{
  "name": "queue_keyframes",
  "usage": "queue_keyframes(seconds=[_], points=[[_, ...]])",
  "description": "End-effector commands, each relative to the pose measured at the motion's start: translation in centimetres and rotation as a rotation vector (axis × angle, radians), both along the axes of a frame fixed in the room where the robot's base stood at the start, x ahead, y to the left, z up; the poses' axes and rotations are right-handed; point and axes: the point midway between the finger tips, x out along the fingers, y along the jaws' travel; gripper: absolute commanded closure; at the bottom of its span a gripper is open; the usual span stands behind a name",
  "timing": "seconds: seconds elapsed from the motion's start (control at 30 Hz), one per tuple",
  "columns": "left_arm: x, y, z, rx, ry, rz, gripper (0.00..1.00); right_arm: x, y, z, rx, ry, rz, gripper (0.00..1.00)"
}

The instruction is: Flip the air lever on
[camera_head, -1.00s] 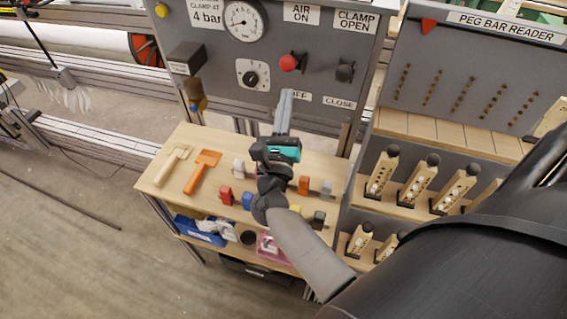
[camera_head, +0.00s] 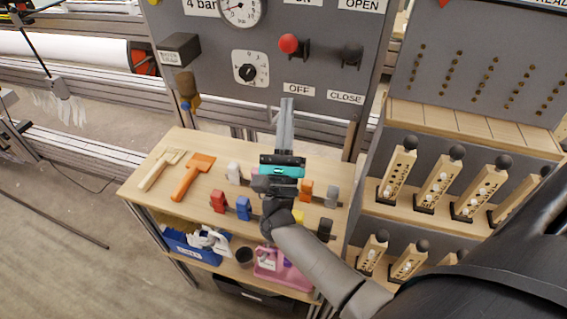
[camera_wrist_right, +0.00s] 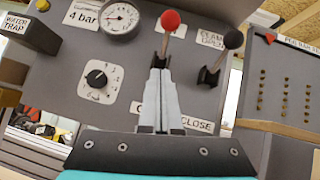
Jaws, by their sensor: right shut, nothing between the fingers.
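The air lever has a red ball knob (camera_head: 289,43) and stands on the grey control panel (camera_head: 215,90), above the OFF label (camera_head: 298,89). My right gripper (camera_head: 286,102) is shut and empty, pointing up at the panel below the lever. In the wrist view its fingers (camera_wrist_right: 160,75) lie together over the lever's lower part; whether they touch it I cannot tell. My left gripper is not in view.
A black-knobbed clamp lever (camera_head: 351,54) stands right of the red one. A dial knob (camera_head: 250,69) and gauge (camera_head: 240,8) are to the left. A peg rack (camera_head: 400,215) stands at right.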

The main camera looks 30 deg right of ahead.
Motion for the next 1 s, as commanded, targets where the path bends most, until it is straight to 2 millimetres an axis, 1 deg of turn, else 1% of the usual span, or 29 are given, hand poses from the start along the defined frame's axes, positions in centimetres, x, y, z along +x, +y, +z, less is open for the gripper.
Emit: queue_keyframes(seconds=[0.03,0.2,0.4,0.6,1.0], points=[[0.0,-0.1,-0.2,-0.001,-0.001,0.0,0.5,-0.7,0.5,-0.8,0.003,0.003,-0.001,1.0],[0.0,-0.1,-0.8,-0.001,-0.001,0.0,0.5,-2.6,2.1,-2.9,0.002,0.002,-0.001,1.0],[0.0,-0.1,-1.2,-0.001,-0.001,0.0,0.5,-4.2,3.4,-4.6,0.003,0.002,-0.002,1.0],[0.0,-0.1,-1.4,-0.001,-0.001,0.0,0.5,-4.8,3.9,-5.1,0.002,0.0,-0.002,1.0],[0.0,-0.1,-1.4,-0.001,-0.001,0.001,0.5,-4.8,3.9,-5.1,0.002,0.0,-0.002,1.0]])
